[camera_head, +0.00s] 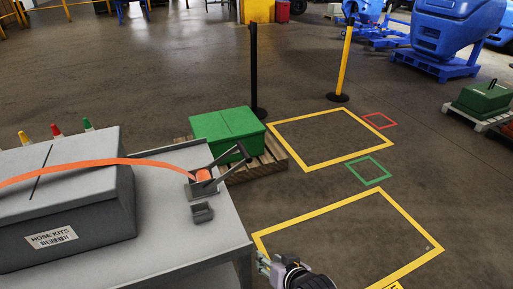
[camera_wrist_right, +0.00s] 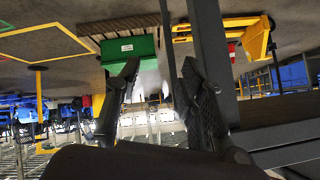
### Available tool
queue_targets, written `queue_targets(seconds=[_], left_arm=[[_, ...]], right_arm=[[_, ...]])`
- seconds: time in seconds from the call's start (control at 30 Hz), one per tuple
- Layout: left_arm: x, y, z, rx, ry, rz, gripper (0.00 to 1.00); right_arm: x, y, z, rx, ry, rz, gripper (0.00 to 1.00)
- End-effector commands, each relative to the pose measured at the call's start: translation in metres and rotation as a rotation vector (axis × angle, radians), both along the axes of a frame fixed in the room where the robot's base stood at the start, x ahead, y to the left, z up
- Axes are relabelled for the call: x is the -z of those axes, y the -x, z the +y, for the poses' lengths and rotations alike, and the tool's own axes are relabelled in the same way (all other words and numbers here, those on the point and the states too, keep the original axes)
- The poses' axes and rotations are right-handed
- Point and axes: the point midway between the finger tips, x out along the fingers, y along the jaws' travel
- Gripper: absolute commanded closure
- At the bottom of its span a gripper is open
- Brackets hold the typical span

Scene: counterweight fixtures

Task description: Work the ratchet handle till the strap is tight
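The ratchet (camera_head: 203,183) sits near the right edge of a grey table (camera_head: 165,235). Its handle (camera_head: 228,160) is raised and tilts up to the right, ending in a dark grip. The orange strap (camera_head: 85,166) runs from the left edge, over a grey case (camera_head: 70,205) labelled HOSE KITS, to the ratchet's orange-wrapped spool. It bows gently; I cannot tell how closely it lies on the lid. My right gripper (camera_head: 263,262) is beyond the table's right edge, nearer than the ratchet and apart from it. In the wrist view its fingers (camera_wrist_right: 158,72) are spread and empty. My left gripper is out of view.
A small grey bracket (camera_head: 202,212) stands on the table just in front of the ratchet. A green box (camera_head: 228,130) rests on a wooden pallet (camera_head: 272,158) behind the table. Black (camera_head: 254,70) and yellow (camera_head: 347,55) posts stand farther back. The marked floor at right is clear.

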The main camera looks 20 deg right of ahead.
Motion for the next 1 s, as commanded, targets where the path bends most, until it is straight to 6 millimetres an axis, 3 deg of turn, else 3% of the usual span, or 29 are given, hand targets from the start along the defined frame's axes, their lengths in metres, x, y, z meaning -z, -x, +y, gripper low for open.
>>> queue_targets(seconds=[0.27, 0.6, 0.7, 0.83, 1.0], left_arm=[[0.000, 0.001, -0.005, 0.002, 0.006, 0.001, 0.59], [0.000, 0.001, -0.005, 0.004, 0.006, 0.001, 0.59], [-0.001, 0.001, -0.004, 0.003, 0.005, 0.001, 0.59], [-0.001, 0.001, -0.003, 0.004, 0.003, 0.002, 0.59], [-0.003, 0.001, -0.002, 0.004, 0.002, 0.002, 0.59]], right_arm=[[-0.062, -0.046, -0.002, 0.114, -0.170, -0.230, 0.64], [-0.171, -0.090, -0.015, 0.241, -0.472, -0.594, 0.64], [-0.185, -0.094, -0.017, 0.252, -0.512, -0.638, 0.64], [-0.187, -0.104, -0.017, 0.254, -0.519, -0.647, 0.64], [-0.188, -0.132, -0.016, 0.252, -0.518, -0.647, 0.64]])
